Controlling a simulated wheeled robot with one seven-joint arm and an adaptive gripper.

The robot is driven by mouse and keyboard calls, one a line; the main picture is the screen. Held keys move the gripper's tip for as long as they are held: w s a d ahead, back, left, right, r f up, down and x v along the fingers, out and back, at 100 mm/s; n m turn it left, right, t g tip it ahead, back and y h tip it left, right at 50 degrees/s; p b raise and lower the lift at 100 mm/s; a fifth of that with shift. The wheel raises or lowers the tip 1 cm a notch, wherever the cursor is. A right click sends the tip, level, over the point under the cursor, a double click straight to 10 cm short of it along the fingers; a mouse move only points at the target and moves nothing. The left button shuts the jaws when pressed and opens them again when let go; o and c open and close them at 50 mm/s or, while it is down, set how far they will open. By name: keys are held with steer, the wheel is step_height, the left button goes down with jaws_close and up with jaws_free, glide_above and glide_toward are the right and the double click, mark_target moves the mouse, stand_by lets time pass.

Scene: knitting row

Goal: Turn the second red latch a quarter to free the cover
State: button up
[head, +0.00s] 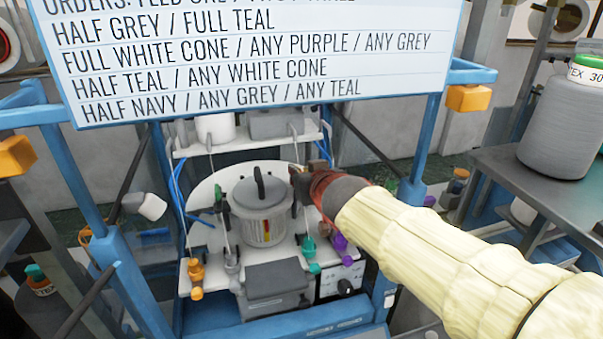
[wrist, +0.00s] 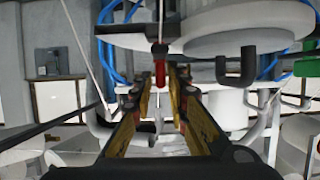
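The cover (head: 262,208) is a grey ribbed, pot-like housing with a black handle on top. It stands on the white machine plate in the head view. Its pale top and dark handle (wrist: 235,68) show at the right of the wrist view. A red latch (wrist: 159,68) shows upright between my fingertips in the wrist view. Whether it is the second one cannot be told. My gripper (head: 297,178) reaches in from the right, just right of the cover's top. Its yellow-and-black fingers (wrist: 162,82) are open, with small gaps on either side of the latch; contact is unclear.
A white order sign (head: 260,60) hangs above the machine between blue posts (head: 420,140). Coloured feeder pieces, such as an orange one (head: 196,272) and a purple one (head: 338,242), surround the cover. A grey box (head: 275,285) sits in front. Thin rods and blue tubes stand nearby.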

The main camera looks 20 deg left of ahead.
steer(key=shift+o, duration=1)
steer(key=shift+a+f, duration=0.1)
steer(key=shift+s+r, duration=0.15)
steer(key=shift+r, duration=0.05)
steer(key=v, duration=1.1)
steer(key=shift+s+d, duration=0.25)
steer(key=shift+d, duration=0.05)
steer(key=s+d+f+m+g+h+b, duration=0.3)
steer(key=s+d+f+b, duration=0.1)
steer(key=s+d+f, duration=0.6)
steer(key=s+d+f+m+g+h+b, duration=0.2)
steer(key=s+d+f, duration=0.8)
steer(key=d+f, duration=0.5)
steer(key=d+m+h+b, duration=0.1)
steer(key=d+h+b, duration=0.1)
steer(key=d, duration=0.4)
steer(key=shift+s+f+g, duration=0.2)
steer(key=shift+f+g, duration=0.2)
